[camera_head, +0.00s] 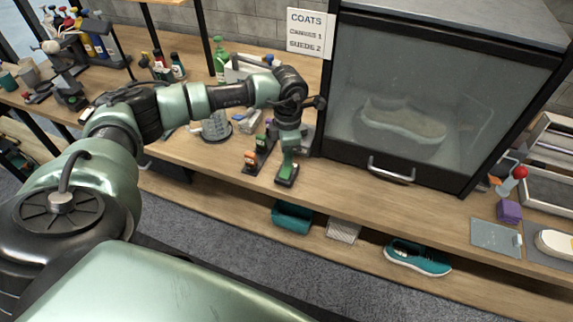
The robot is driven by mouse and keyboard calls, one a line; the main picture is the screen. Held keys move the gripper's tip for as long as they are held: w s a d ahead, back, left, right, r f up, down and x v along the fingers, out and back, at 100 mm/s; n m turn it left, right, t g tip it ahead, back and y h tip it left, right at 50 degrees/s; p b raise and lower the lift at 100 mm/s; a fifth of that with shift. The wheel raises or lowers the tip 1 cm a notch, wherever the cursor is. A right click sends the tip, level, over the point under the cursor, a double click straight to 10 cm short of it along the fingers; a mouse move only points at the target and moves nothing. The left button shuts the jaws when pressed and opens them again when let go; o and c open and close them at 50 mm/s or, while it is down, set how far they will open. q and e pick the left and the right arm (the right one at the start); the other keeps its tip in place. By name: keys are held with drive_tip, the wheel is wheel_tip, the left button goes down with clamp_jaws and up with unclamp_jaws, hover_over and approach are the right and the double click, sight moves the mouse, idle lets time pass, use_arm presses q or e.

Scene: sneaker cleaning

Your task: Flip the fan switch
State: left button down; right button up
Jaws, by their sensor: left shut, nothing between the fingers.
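A small switch with a green top on a black base (286,175) sits at the front edge of the bench, left of the glass-fronted cabinet. A second dark base beside it carries an orange piece (250,157) and a green piece. I cannot tell which of these is the fan switch from any label. My left gripper (289,158) is shut and empty, pointing down right over the green-topped switch. I cannot tell whether its tips touch it. The wrist hides part of the bench behind. My right gripper is not in view.
The cabinet (420,100) stands close to the right of my left gripper, with a shoe behind its glass and a handle (391,170) in front. A teal sneaker (418,258) lies on the lower shelf.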

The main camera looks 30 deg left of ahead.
use_arm(q)
drive_tip(key=shift+f+b, duration=0.9)
drive_tip(key=shift+f, duration=0.15)
idle(0.4)
drive_tip(key=shift+s, duration=0.15)
drive_tip(key=shift+w+r+p, duration=0.2)
drive_tip(key=shift+r+p, duration=0.45)
drive_tip(key=shift+r, duration=0.15)
drive_tip(key=shift+s+r+p, duration=0.1)
drive_tip(key=shift+r+p, duration=1.4)
drive_tip(key=shift+r, duration=1.25)
